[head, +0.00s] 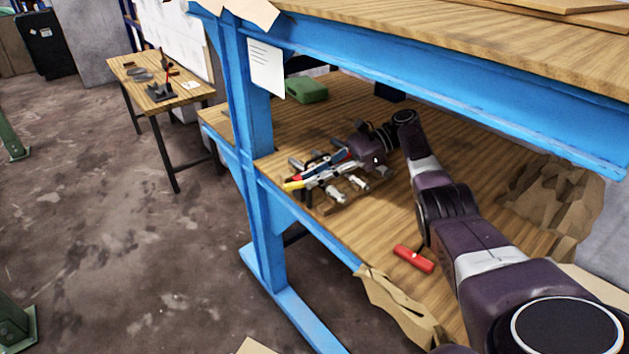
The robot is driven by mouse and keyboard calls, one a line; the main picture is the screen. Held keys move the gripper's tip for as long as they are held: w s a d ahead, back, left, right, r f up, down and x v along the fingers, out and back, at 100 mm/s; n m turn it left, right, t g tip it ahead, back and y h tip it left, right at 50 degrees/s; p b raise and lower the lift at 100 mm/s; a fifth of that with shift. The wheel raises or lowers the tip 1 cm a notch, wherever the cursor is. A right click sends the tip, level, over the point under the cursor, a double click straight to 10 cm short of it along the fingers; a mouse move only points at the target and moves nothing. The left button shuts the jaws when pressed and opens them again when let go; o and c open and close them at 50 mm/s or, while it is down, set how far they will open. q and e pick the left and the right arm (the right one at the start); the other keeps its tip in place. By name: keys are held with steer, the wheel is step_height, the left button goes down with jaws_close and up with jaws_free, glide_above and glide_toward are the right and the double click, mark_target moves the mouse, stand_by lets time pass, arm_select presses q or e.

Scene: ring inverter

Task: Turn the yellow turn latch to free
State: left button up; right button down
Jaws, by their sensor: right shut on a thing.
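The ring inverter (352,184), a grey and silver device with several short cylinders, lies on the wooden lower shelf of the blue workbench. A small yellow piece (293,186), which looks like the turn latch, shows at its left end near the shelf's front edge. My right gripper (326,164) reaches down-left over the device from the right and is shut on a part of it. The fingertips are small and blend with the device, so I cannot tell whether they hold the yellow latch or how it is turned. My left gripper is not in view.
A red T-shaped handle (413,259) lies on the shelf below my right arm. A green case (306,90) stands behind the device. A blue post (250,120) rises to its left, and the bench top (480,40) overhangs the shelf. Crumpled brown paper (553,200) lies at right.

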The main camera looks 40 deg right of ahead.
steer(key=shift+f, duration=0.1)
steer(key=c, duration=2)
jaws_free()
steer(key=shift+o, duration=0.2)
step_height(320, 180, up, 10)
